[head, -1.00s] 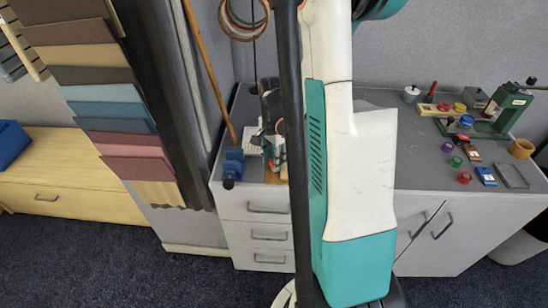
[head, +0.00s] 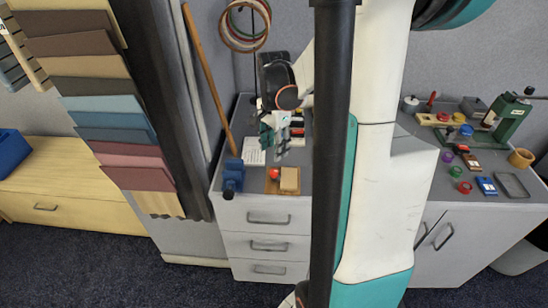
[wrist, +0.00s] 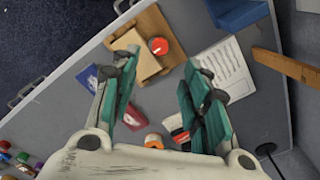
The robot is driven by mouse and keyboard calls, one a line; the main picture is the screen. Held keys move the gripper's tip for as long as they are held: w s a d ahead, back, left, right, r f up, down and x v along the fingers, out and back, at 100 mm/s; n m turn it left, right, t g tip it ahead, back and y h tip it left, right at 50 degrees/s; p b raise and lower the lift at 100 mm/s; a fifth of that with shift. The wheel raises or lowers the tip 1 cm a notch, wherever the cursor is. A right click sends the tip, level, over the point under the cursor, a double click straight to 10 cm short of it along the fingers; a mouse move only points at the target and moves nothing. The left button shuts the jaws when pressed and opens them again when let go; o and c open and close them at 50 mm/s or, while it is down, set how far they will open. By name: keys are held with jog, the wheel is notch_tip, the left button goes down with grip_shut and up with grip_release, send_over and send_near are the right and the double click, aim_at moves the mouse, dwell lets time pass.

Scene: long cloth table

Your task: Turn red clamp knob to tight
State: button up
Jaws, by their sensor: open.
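The red clamp knob (head: 274,174) is a small round red cap on a wooden base, near the front edge of the grey cabinet top. In the wrist view the red knob (wrist: 158,45) sits on the wooden base (wrist: 172,28), beside a pale wooden block (wrist: 134,66). My gripper (head: 275,146) is above and behind the knob in the head view. In the wrist view my gripper (wrist: 160,60) has its two green fingers spread apart, with the knob showing beyond the gap between their tips. Nothing is between the fingers. Which way the knob is turned cannot be told.
A blue vise (head: 233,177) stands left of the wooden base. A white printed sheet (wrist: 224,70) lies near the knob. Small coloured items and a green press (head: 508,118) stand at the right. My column and arm hide the middle of the cabinet.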

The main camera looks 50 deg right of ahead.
jog(key=shift+r, duration=1.25)
